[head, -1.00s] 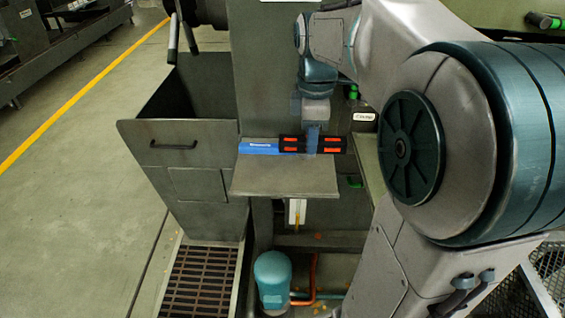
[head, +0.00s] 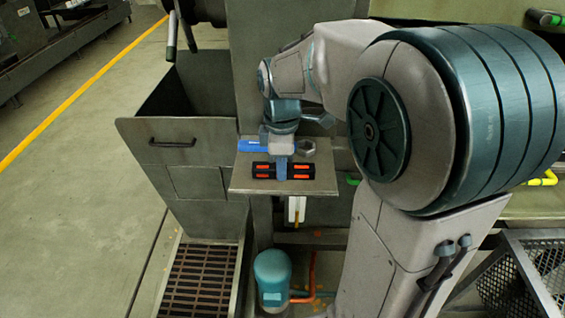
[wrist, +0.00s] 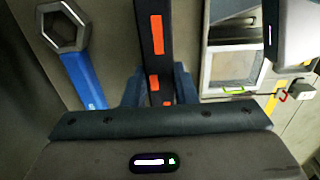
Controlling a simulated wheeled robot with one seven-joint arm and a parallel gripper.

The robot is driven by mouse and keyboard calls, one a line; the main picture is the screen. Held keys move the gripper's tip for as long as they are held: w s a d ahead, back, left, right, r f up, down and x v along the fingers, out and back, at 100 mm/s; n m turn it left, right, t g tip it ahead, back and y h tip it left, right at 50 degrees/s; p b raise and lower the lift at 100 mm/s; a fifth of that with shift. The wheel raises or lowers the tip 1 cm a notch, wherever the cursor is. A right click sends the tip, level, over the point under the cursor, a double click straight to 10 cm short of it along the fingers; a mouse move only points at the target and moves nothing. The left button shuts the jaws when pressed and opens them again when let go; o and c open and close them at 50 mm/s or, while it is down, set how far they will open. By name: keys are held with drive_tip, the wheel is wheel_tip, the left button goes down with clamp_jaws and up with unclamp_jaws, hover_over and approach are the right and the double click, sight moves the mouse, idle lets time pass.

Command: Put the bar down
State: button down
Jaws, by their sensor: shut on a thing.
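The bar (head: 262,170) is black with orange patches. It lies crosswise in my gripper (head: 283,172), which is shut on its middle. The bar shows over the front part of a small grey shelf (head: 240,184); I cannot tell whether it touches the shelf. In the wrist view the bar (wrist: 149,30) runs up from between the fingers of my gripper (wrist: 158,90). A wrench with a blue handle (head: 256,146) and a grey ring head (head: 305,149) lies on the shelf behind the bar. It also shows left of the bar in the wrist view (wrist: 84,80).
A grey hopper bin with a handle (head: 172,143) stands left of the shelf. A teal motor (head: 272,275) and an orange pipe (head: 312,272) are below. A mesh cage (head: 535,262) stands at the right. Little bare shelf shows around the bar.

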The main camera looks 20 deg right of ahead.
drive_tip(key=shift+f, duration=0.1)
drive_tip(key=c, duration=1.2)
unclamp_jaws()
drive_tip(key=shift+o, duration=0.2)
wheel_tip(320, 180, up, 11)
drive_tip(key=p, duration=0.1)
drive_tip(key=s+f+m+t, duration=0.2)
drive_tip(key=s+f+m, duration=0.8)
drive_tip(key=s+m, duration=0.3)
drive_tip(key=shift+s+d+m+t, duration=0.15)
drive_tip(key=shift+d+m+t, duration=0.15)
drive_tip(key=shift+m, duration=0.5)
